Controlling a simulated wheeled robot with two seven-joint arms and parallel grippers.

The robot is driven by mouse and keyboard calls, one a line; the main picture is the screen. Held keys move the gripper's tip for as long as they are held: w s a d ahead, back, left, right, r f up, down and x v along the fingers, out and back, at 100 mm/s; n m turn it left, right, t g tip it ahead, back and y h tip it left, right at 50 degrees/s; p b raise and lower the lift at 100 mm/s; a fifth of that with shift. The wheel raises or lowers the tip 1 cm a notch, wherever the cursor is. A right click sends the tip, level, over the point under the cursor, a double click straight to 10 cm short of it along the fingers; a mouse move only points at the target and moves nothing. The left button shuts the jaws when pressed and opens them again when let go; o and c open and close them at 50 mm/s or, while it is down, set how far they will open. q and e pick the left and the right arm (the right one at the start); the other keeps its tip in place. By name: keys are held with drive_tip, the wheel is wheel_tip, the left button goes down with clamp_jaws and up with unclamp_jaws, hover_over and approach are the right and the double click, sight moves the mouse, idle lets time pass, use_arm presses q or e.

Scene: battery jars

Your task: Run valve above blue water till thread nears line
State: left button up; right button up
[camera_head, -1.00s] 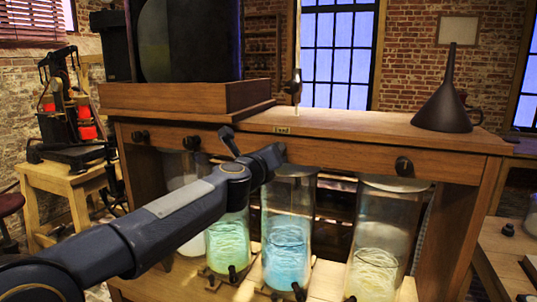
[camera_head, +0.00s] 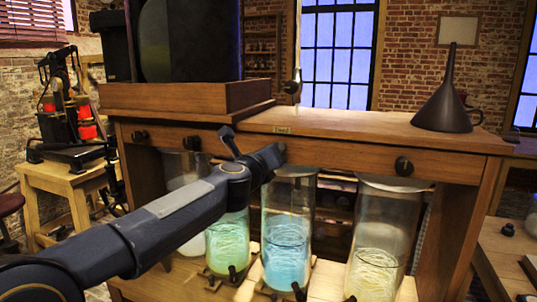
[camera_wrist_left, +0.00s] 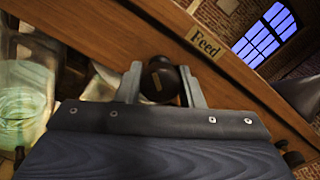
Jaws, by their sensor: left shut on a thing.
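My left gripper (camera_wrist_left: 162,84) is shut on a dark round valve knob (camera_wrist_left: 160,76) on the wooden front rail, one finger on each side. In the head view my left gripper (camera_head: 274,157) is at the rail above the blue-water jar and hides the knob. The tall glass jar (camera_head: 288,202) holds blue water (camera_head: 286,262) in its lower half, with pale coiled thread (camera_head: 287,245) in it. I cannot make out a line on the jar. My right gripper is not in view.
A jar with green water (camera_head: 228,240) stands to the left and one with pale yellowish contents (camera_head: 376,268) to the right. Other knobs (camera_head: 403,166) sit along the rail. A dark funnel (camera_head: 449,103) stands on the top. A "Feed" label (camera_wrist_left: 205,43) is on the rail.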

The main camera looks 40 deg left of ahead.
use_arm(q)
drive_tip(key=m, duration=0.4)
drive_tip(key=shift+p, duration=0.35)
drive_tip(key=m, duration=0.6)
drive_tip(key=shift+f+m+p, duration=0.1)
drive_tip(key=shift+m+p, duration=0.2)
drive_tip(key=shift+p, duration=0.05)
drive_tip(key=o, duration=1.1)
drive_tip(key=shift+o, duration=0.2)
drive_tip(key=v, duration=0.5)
drive_tip(key=shift+p, duration=0.4)
